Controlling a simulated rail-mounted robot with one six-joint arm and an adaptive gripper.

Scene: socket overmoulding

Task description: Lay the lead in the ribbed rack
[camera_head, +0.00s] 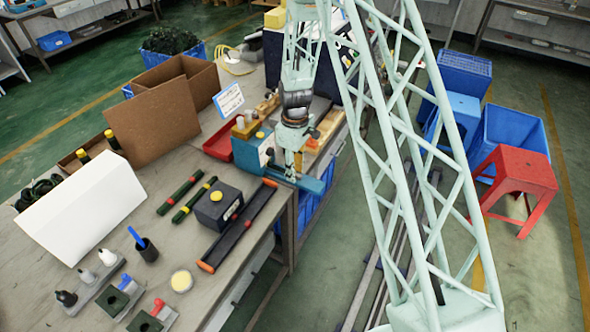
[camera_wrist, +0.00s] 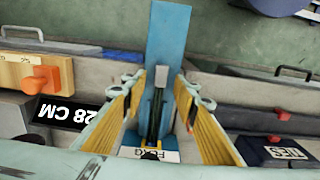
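My gripper (camera_head: 290,168) is low over a blue fixture (camera_head: 314,186) at the bench's right edge. In the wrist view its two yellow-striped fingers (camera_wrist: 161,84) stand apart over the blue fixture (camera_wrist: 170,40), with a small grey block (camera_wrist: 160,71) and dark strips in the gap. Neither finger visibly closes on anything. I cannot tell whether the dark strips are the lead. A long dark tray with orange ends (camera_head: 240,226) lies on the bench; no ribs are clear, so I cannot tell whether it is the rack.
A black box with a yellow button (camera_head: 217,207) and two dark banded rods (camera_head: 187,198) lie left of the tray. A white panel (camera_head: 85,207) and cardboard box (camera_head: 165,105) stand further left. A "28 CM" sign (camera_wrist: 65,113) is left of my fingers. A red stool (camera_head: 515,180) stands on the floor.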

